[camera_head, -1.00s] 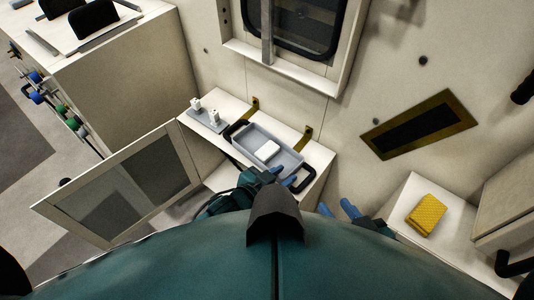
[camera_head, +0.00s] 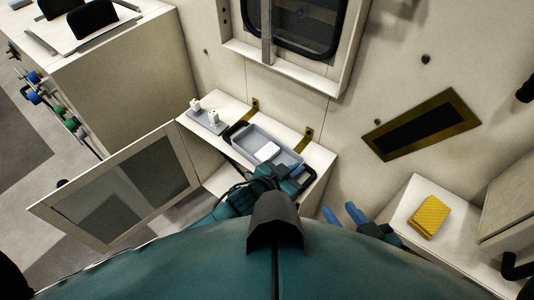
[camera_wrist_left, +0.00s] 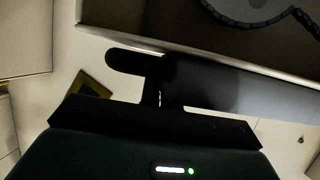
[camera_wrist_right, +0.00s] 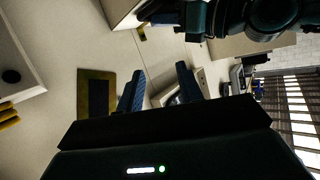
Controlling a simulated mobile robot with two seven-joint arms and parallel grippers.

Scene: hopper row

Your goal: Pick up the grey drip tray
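The grey drip tray (camera_head: 245,140) sits on a narrow white shelf in the head view, with a black handle at each end. A white block (camera_head: 267,151) lies in it. My left gripper (camera_head: 296,174) is at the tray's near right handle (camera_head: 307,178); its fingers are mostly hidden, so whether they are closed around the handle does not show. The left wrist view is dark, with a black bar (camera_wrist_left: 140,63) close in front of the gripper. My right gripper (camera_head: 342,214) is open and empty, away from the tray; its two blue fingers (camera_wrist_right: 159,88) stand apart in the right wrist view.
A small grey plate with white fittings (camera_head: 211,118) is left of the tray on the shelf (camera_head: 318,156). Brass brackets (camera_head: 306,138) stand behind. An open framed door (camera_head: 120,190) hangs at left.

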